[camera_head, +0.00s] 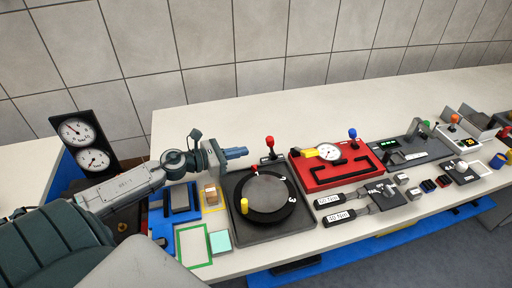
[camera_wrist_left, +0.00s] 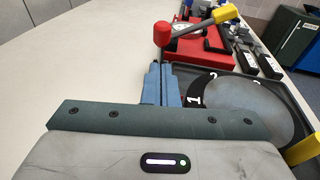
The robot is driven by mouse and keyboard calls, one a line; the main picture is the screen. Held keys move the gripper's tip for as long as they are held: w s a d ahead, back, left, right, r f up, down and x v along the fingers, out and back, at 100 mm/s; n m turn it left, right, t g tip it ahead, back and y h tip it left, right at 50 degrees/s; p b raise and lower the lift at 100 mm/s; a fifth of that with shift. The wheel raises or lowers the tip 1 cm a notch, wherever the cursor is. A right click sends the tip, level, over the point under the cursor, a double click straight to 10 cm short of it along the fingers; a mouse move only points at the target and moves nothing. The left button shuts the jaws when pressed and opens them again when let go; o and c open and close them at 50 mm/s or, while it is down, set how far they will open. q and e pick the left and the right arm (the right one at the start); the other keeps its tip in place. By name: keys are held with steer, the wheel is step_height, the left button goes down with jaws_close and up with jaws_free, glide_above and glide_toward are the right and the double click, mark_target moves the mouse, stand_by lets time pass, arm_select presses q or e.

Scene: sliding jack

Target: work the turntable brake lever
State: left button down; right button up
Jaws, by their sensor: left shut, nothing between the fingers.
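The turntable (camera_head: 272,190) is a round grey disc with a black numbered rim on a dark square base; its disc also shows in the left wrist view (camera_wrist_left: 250,105). A short lever with a red ball knob (camera_head: 269,141) stands upright at the base's back edge; I take it for the brake lever. Its red knob (camera_wrist_left: 162,34) shows just beyond my fingertips in the left wrist view. My left gripper (camera_head: 240,152) has blue fingers, shut and empty, left of the lever. The fingers (camera_wrist_left: 160,84) look apart from the lever, though contact is hard to judge. My right gripper is out of view.
A red box (camera_head: 322,179) with a gauge, a yellow handle and a blue knob stands right of the turntable. A yellow peg (camera_head: 244,204) rises from the turntable's left side. Blocks and coloured frames lie left of it. The bench behind is clear.

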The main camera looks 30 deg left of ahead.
mark_target(271, 148)
arm_select(q)
steer(key=shift+w+d+r+p, duration=0.2)
steer(key=shift+w+d+p, duration=0.2)
steer(key=shift+w+p, duration=0.25)
steer(key=shift+w+d+r+p, duration=0.15)
steer(key=shift+w+d+p, duration=0.55)
steer(key=shift+w+p, duration=0.4)
steer(key=shift+w+d+p, duration=0.3)
steer(key=shift+w+p, duration=0.05)
steer(key=shift+w, duration=0.1)
steer(key=shift+w+d, duration=0.1)
steer(key=shift+w, duration=0.1)
